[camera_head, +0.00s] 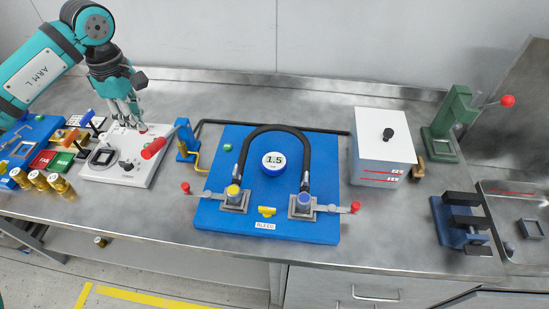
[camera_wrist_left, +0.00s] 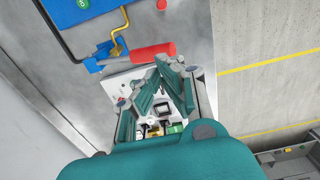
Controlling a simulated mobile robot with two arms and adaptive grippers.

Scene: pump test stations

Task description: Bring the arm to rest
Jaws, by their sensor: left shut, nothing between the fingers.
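My left arm (camera_head: 40,66), teal and labelled ARM L, comes in from the upper left. Its gripper (camera_head: 136,124) points down above the far part of a white test plate (camera_head: 98,173) and beside a red handle (camera_head: 154,148). The gripper is shut and empty. In the left wrist view the gripper's fingers (camera_wrist_left: 166,82) are seen from above, with the red handle (camera_wrist_left: 153,53) near their tips. I cannot tell whether the fingers touch the handle. My right gripper is not in view.
A blue board (camera_head: 212,213) with a black hose (camera_head: 272,130) and a round 1.5 gauge (camera_head: 273,162) fills the middle. A white box (camera_head: 382,160), a green press (camera_head: 447,125) and a blue fixture (camera_head: 457,226) stand right. Brass cylinders (camera_head: 59,186) stand left. Bare bench lies along the front.

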